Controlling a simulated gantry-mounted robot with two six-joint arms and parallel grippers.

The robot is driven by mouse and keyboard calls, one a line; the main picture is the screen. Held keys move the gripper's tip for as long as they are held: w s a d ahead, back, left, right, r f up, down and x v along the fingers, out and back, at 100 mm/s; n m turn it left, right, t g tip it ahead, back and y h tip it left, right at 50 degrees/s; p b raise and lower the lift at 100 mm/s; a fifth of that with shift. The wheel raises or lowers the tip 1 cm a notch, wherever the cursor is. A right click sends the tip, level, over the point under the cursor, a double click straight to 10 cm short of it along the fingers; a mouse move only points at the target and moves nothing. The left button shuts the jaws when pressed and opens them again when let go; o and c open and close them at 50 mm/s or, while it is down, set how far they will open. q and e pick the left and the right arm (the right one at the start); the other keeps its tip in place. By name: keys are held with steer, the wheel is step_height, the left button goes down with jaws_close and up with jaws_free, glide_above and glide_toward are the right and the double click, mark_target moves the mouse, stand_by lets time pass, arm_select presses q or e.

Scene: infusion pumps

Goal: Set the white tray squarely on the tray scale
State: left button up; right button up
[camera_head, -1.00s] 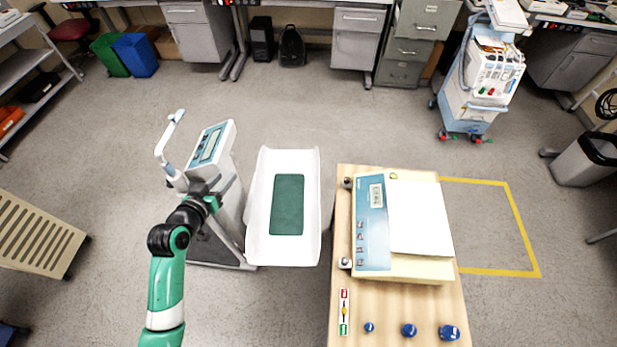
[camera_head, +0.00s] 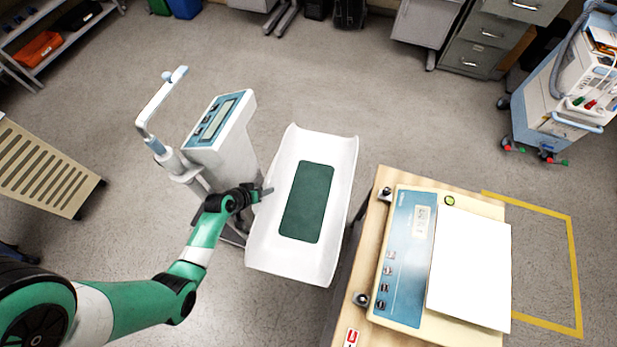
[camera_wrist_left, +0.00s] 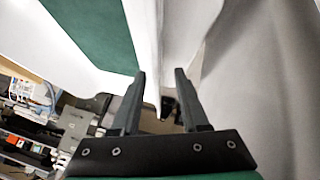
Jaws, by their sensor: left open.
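The white tray (camera_head: 340,160) is long, with raised curved sides and a green pad (camera_head: 307,203) in its middle. It lies slightly turned beside the upright column of a scale (camera_head: 222,130) with a blue display panel; what bears it underneath is hidden. My left gripper (camera_head: 263,190) is at the tray's left rim. In the left wrist view its two fingers (camera_wrist_left: 160,73) are apart, with the white rim between or just beyond their tips; contact cannot be told. My right gripper is not in view.
A wooden table (camera_head: 345,318) on the right carries a cream and blue bench scale (camera_head: 407,240) with a flat white plate (camera_head: 470,265). A narrow gap separates table and tray. A beige slatted cart (camera_head: 40,170) stands left.

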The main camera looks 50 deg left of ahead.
mark_target(276, 187)
arm_select(q)
steer(key=shift+w+f, duration=0.25)
steer(key=shift+f, duration=0.05)
steer(key=b+x, duration=0.3)
steer(key=x, duration=0.2)
steer(key=shift+w+d+f, duration=0.1)
steer(key=shift+w+d, duration=0.05)
steer(key=shift+w, duration=0.05)
jaws_close()
steer(key=shift+s, duration=0.1)
stand_by(0.8)
